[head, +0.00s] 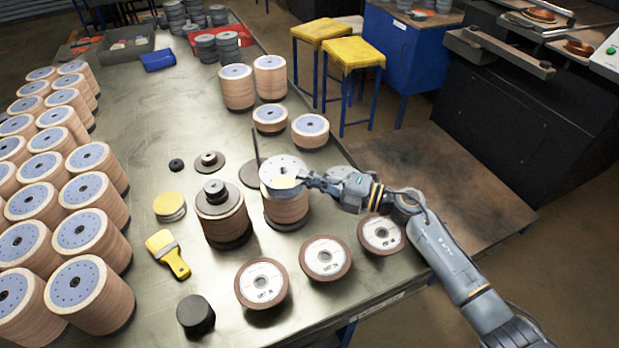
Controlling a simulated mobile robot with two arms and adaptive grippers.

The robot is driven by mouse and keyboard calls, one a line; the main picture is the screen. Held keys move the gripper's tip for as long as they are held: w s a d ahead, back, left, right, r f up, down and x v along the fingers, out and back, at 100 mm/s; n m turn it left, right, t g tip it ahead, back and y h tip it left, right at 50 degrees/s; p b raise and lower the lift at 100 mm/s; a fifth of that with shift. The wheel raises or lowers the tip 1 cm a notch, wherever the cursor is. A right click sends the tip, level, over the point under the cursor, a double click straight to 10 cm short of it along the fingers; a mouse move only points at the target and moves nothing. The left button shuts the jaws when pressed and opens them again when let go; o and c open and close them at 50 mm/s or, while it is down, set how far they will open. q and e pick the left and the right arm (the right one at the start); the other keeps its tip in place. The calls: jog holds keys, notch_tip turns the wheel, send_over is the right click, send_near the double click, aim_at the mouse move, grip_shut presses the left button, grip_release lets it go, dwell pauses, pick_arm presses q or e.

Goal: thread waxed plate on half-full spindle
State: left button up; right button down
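A pale grey round plate (281,165) with a centre hole and a yellowish patch is at the top of a short stack of tan discs (286,208). I cannot tell whether the plate rests on the stack or is just above it. My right gripper (301,181) is at the plate's right rim and appears shut on it. A thin upright rod (255,145) stands just behind and left of the plate, over a dark round base (251,174). The plate partly hides this base. My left gripper is not in view.
A clamped disc stack (222,218) stands left of the plate. Three labelled discs (325,259) lie in front. A yellow brush (168,254), yellow round pads (170,206) and a black cylinder (196,315) lie left. Many tan stacks (87,232) fill the left side.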

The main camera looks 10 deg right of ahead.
jog(key=shift+f+b, duration=1.05)
jog(key=shift+f, duration=0.25)
jog(key=c, duration=1.4)
grip_release()
jog(key=shift+c, duration=0.2)
jog(key=shift+f, duration=0.1)
jog(key=shift+d, duration=0.1)
jog(key=v, duration=1.2)
